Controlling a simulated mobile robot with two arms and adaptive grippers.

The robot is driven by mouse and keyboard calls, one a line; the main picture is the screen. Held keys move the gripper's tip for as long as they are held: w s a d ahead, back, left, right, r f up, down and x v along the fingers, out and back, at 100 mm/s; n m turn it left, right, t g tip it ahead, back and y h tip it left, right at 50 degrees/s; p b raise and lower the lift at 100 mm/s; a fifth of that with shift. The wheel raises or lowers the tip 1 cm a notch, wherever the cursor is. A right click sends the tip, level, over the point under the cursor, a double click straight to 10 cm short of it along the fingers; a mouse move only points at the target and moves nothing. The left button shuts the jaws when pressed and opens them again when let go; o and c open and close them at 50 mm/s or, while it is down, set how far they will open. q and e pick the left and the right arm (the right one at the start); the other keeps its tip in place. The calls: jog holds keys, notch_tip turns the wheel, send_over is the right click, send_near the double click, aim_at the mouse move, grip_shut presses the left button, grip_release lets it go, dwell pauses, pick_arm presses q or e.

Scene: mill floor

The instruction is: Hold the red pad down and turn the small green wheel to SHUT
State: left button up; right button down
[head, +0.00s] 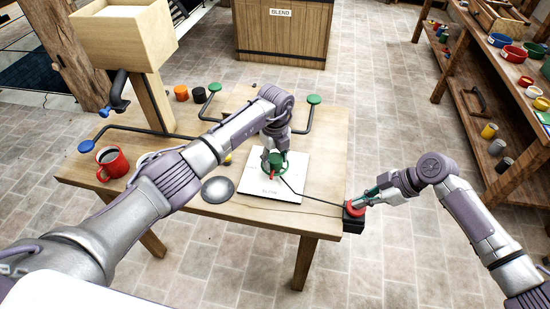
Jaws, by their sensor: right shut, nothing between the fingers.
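The small green wheel (286,156) stands on a white plate (290,186) near the table's right side. My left gripper (275,163) is over the wheel from above. Its fingers overlap the wheel, and I cannot tell whether they grip it. Something small and red shows below them. The red pad (352,204) sits on a dark box at the table's front right corner. My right gripper (368,196) is shut and empty, its tips at the pad. I cannot tell how far the pad is pressed.
A thin dark line runs from the plate to the pad's box. A red mug (112,162), a grey disc (218,190) and a wooden hopper (125,30) are on the left. Bent dark bars with green ends (314,99) lie behind. A shelf (500,100) stands right.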

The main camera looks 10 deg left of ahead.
pick_arm(q)
jog(key=c, duration=0.5)
jog(key=shift+m, duration=0.3)
jog(key=m, duration=0.7)
jog(key=shift+r, duration=0.1)
jog(key=m, duration=0.5)
jog(key=shift+m, duration=0.3)
jog(key=m, duration=0.4)
jog(key=shift+m, duration=0.3)
